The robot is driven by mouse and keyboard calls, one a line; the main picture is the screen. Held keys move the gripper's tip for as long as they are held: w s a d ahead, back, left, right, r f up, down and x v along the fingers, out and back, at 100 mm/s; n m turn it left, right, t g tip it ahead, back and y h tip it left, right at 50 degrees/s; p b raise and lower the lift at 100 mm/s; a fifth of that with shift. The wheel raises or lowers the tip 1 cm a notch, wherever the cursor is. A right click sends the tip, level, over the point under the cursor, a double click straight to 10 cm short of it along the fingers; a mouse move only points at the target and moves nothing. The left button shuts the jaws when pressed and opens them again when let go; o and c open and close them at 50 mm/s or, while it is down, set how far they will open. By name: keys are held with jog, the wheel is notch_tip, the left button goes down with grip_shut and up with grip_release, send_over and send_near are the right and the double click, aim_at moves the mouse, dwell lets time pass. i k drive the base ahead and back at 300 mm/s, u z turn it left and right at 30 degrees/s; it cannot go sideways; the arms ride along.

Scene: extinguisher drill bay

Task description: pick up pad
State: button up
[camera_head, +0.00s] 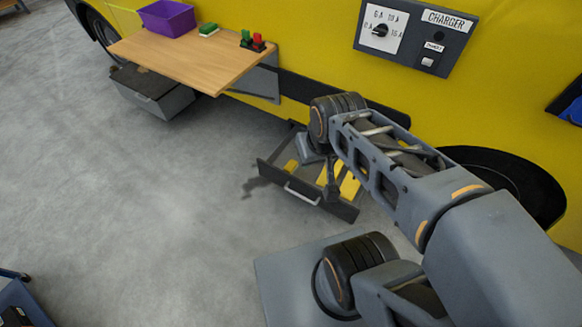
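A dark drawer (274,178) with a pale handle is pulled out low under the yellow vehicle side. Several yellow pieces (350,186) lie in it; I cannot tell whether one of them is the pad. A small green-and-white block (208,30), perhaps a pad, lies on the wooden fold-out table (185,58). My gripper (333,192) points down over the drawer, far from the table. The arm hides part of the drawer. The fingers are too small to show whether they are open or touch anything.
A purple bin (167,18) and red and green items (252,41) stand on the table. A grey box (153,93) is below it. A charger panel (416,32) is on the yellow side.

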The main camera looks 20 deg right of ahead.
aim_at(290, 167)
jog(key=u, duration=0.3)
jog(key=k, duration=0.95)
jog(key=u, duration=1.05)
jog(key=i, duration=1.85)
jog(key=z, duration=0.55)
jog(key=i, duration=0.95)
jog(key=z, duration=1.75)
jog(key=i, duration=0.75)
jog(key=z, duration=0.65)
